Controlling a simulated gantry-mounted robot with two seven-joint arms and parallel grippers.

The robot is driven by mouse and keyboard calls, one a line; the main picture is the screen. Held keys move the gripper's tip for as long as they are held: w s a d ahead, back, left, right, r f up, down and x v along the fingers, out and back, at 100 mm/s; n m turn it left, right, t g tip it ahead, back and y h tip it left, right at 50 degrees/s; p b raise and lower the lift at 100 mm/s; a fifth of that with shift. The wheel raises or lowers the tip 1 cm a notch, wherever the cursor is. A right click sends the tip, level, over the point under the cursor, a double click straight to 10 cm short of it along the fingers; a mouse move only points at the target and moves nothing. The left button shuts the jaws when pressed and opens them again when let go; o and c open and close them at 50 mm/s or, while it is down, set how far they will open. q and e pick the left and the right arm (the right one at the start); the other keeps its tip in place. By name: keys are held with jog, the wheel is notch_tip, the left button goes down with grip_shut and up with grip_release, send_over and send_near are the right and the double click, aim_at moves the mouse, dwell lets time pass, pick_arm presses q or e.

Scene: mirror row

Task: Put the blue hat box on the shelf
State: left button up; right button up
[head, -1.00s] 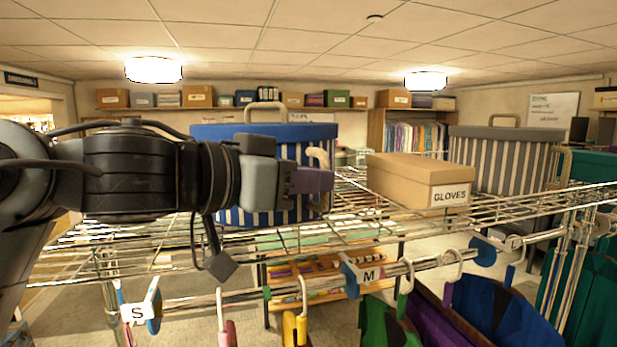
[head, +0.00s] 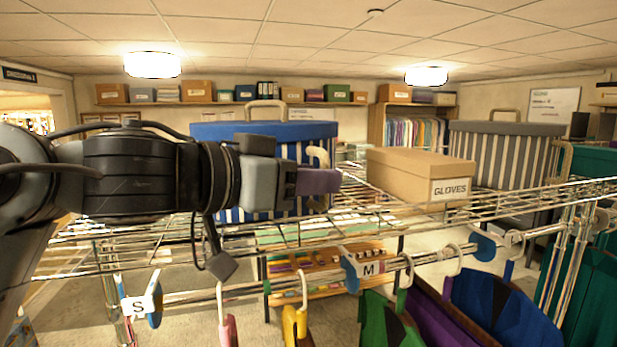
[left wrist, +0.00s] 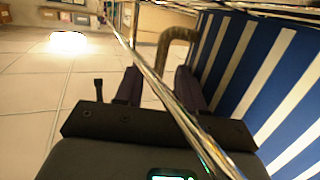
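The blue hat box (head: 265,130) has a blue lid, blue and white stripes, a top handle and a beige side handle (head: 318,157). It stands upright at the wire shelf (head: 420,222), behind my left arm, which hides part of its front. My left gripper (head: 322,181) is at the box's right front, just below the side handle. In the left wrist view its two fingers (left wrist: 158,88) are apart, with the side handle (left wrist: 178,38) showing beyond and between them. I cannot tell whether they touch it. The right gripper is out of view.
A tan GLOVES box (head: 412,176) and a grey striped box (head: 500,155) stand to the right on the shelf. Clothes hang below from a rail with size markers S (head: 138,310) and M (head: 368,268).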

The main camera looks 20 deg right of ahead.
pick_arm(q)
jog(key=shift+r, duration=0.25)
jog(key=shift+s+a+f, duration=0.1)
jog(key=shift+a+f, duration=0.05)
jog(key=shift+a, duration=0.15)
jog(key=b+v, duration=0.5)
jog(key=v, duration=0.6)
jog(key=shift+a, duration=0.15)
jog(key=shift+s, duration=0.1)
